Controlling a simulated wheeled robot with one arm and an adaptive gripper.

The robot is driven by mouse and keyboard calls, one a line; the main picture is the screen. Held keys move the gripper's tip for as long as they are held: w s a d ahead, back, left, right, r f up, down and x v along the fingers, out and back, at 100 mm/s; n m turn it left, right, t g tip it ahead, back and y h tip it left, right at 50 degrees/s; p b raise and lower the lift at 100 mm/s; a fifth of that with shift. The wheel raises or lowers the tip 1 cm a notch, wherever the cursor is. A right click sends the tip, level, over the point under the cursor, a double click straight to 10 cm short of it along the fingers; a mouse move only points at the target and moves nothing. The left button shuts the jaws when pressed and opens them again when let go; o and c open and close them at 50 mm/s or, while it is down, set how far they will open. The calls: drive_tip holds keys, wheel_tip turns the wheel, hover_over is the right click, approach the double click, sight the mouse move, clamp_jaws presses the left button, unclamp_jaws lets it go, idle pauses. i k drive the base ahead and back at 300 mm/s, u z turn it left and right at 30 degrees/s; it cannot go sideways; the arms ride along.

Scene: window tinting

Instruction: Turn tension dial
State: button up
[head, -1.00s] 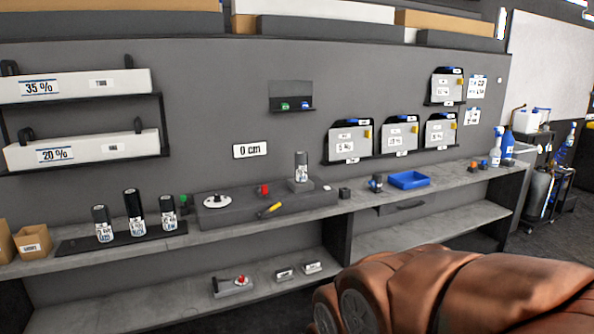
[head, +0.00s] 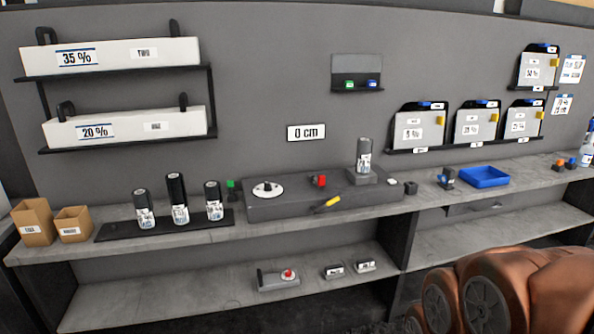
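A white round dial (head: 268,189) with a dark knob sits on the left of a long grey block (head: 290,208) on the workbench. A red knob (head: 320,181) is at the middle of the same block. Another red knob (head: 288,274) is on a small grey device on the lower shelf. No label tells which of these is the tension dial. My gripper is out of view; only copper-coloured parts of my own body show at the lower right.
Several canisters stand on a black mat (head: 112,230) to the left, beside cardboard boxes (head: 33,222). A blue tray (head: 484,177) is at the right.

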sight(269, 187)
drive_tip(key=u, duration=0.1)
drive_tip(key=i, duration=1.2)
drive_tip(key=u, duration=1)
drive_tip(key=i, duration=0.6)
drive_tip(key=u, duration=0.5)
